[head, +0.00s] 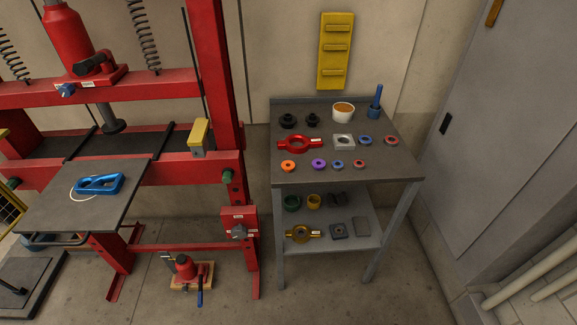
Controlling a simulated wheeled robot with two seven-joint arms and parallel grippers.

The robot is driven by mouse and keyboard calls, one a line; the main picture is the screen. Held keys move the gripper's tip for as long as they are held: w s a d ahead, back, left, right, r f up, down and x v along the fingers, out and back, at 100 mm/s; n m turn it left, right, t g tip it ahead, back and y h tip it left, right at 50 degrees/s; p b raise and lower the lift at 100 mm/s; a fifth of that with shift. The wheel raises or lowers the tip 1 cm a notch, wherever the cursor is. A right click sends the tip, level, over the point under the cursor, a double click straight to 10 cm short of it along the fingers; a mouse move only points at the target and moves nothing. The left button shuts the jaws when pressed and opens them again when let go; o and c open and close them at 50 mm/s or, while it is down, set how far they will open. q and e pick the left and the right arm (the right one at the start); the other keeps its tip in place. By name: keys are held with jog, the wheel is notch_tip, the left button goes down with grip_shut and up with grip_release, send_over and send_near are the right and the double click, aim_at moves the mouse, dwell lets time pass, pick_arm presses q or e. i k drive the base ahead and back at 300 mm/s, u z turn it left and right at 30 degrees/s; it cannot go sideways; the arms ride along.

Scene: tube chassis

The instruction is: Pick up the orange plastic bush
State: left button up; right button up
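The orange plastic bush (288,165) is a small ring with a dark centre hole. It lies flat near the front left of the grey cart's top shelf (400,172). Nothing covers the orange bush. Neither of my grippers shows in the head view.
The cart top also holds a blue ring (365,140), a white tub (343,112) and a blue tool (376,103). A red press (215,95) stands close on the left, with a side table (60,205) in front. Floor before the cart is clear.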

aim_at(287, 166)
jog(key=z, duration=1.6)
jog(key=i, duration=0.95)
jog(key=u, duration=1.85)
